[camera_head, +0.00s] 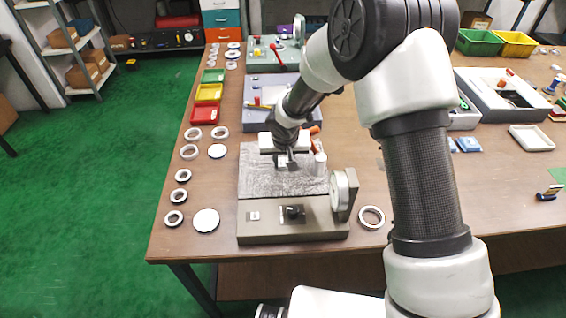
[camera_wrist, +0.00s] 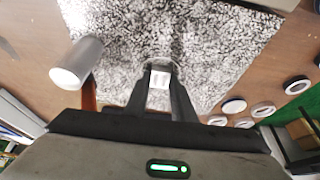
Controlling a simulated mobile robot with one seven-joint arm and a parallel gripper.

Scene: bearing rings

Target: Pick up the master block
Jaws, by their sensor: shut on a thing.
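The master block is a small pale block (camera_wrist: 159,79) with faint markings, held between the two dark fingertips in the wrist view. My gripper (camera_wrist: 160,85) is shut on it, over the speckled grey plate (camera_wrist: 225,35). In the head view my gripper (camera_head: 287,163) is over the middle of the same plate (camera_head: 258,178), part of a grey gauge stand with a dial (camera_head: 340,192) at its right. The fingers mostly hide the block in the head view. I cannot tell whether the block touches the plate.
A pale cylinder (camera_wrist: 78,62) stands close beside my gripper, near an orange-brown part. Several rings lie left of the stand, and one ring (camera_head: 371,217) lies to its right. Red (camera_head: 204,115), yellow (camera_head: 209,93) and green bins are farther back. The table's front right is fairly clear.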

